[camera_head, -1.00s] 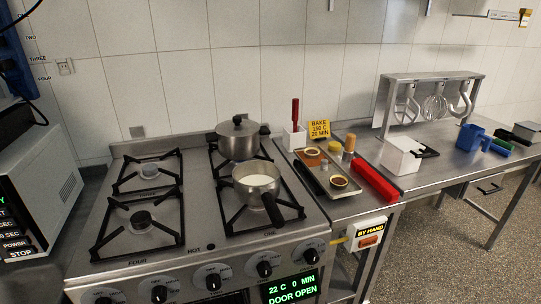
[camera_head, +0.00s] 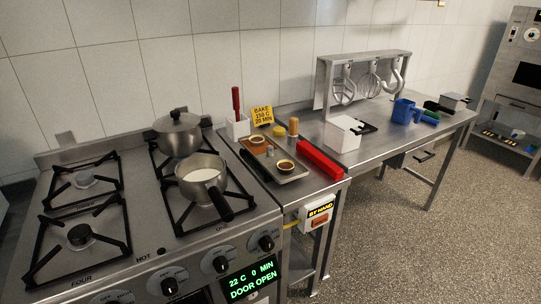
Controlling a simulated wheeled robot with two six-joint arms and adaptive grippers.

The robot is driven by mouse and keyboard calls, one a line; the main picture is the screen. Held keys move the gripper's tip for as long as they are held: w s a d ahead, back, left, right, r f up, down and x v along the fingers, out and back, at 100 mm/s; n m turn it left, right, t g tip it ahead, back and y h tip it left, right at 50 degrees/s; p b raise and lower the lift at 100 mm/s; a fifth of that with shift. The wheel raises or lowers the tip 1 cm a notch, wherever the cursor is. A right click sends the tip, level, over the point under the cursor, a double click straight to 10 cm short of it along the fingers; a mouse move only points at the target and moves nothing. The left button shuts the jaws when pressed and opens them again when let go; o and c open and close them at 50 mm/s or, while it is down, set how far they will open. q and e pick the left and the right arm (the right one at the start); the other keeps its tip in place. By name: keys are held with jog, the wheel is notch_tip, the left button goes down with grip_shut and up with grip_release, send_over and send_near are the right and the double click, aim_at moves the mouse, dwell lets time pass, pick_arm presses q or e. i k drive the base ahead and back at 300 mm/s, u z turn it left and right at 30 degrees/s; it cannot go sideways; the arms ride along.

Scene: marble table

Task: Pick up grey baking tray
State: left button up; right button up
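The grey baking tray (camera_head: 292,178) lies on the steel counter just right of the stove. It holds a brown-topped dish (camera_head: 257,144), a second small dish with dark filling (camera_head: 286,167) and a small grey item between them. A dark flat strip (camera_head: 256,167) lies along the tray's left side. A red box-shaped object (camera_head: 320,160) lies along its right side. Neither of my grippers shows in the head view.
The stove carries a lidded pot (camera_head: 179,135) and a saucepan of white liquid (camera_head: 202,178), its black handle pointing toward the counter. A white holder (camera_head: 238,128), yellow sign (camera_head: 262,116) and wooden-topped shaker (camera_head: 293,127) stand behind the tray. A white box (camera_head: 342,135) stands further right.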

aim_at(269, 154)
jog(key=z, duration=0.05)
jog(key=k, duration=0.5)
jog(key=z, duration=1.45)
jog(key=i, duration=2.3)
jog(key=u, duration=2.65)
